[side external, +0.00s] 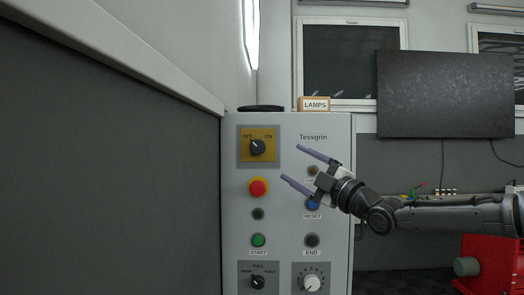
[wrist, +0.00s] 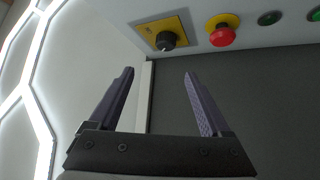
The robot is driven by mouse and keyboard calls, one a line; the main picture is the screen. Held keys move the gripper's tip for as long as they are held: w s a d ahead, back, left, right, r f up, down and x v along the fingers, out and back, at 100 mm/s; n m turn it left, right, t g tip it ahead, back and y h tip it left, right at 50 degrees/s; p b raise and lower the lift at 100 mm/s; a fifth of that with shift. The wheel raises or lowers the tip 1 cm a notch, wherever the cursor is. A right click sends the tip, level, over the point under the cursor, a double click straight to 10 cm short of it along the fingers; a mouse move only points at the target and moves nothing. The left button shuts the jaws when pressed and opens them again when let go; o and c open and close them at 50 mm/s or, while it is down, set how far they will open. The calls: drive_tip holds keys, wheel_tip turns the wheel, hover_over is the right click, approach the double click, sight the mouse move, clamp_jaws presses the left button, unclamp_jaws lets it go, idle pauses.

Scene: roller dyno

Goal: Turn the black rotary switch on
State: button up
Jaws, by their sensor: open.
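The black rotary switch (side external: 257,147) sits on a yellow plate marked OFF and ON at the upper left of the grey control panel. Its white pointer mark leans toward OFF. The switch also shows in the wrist view (wrist: 167,41), at the top, beyond the fingers. My gripper (side external: 290,163) is open and empty, to the right of and slightly below the switch in the side view, apart from it. In the wrist view its two purple fingers (wrist: 158,74) are spread, with their tips below the switch.
A red emergency button (side external: 258,188) is below the switch, with a green START button (side external: 258,240) further down. A second black knob (side external: 258,282) is at the bottom. A LAMPS box (side external: 314,104) stands on the panel top. A grey wall (side external: 110,170) is at left.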

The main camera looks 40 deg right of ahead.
sight(262, 149)
drive_tip(key=x, duration=0.4)
drive_tip(key=f+x, duration=0.1)
drive_tip(key=x, duration=0.4)
drive_tip(key=d+x, duration=0.1)
drive_tip(key=x, duration=0.4)
drive_tip(key=shift+w+f, duration=0.15)
drive_tip(key=shift+w, duration=0.1)
clamp_jaws()
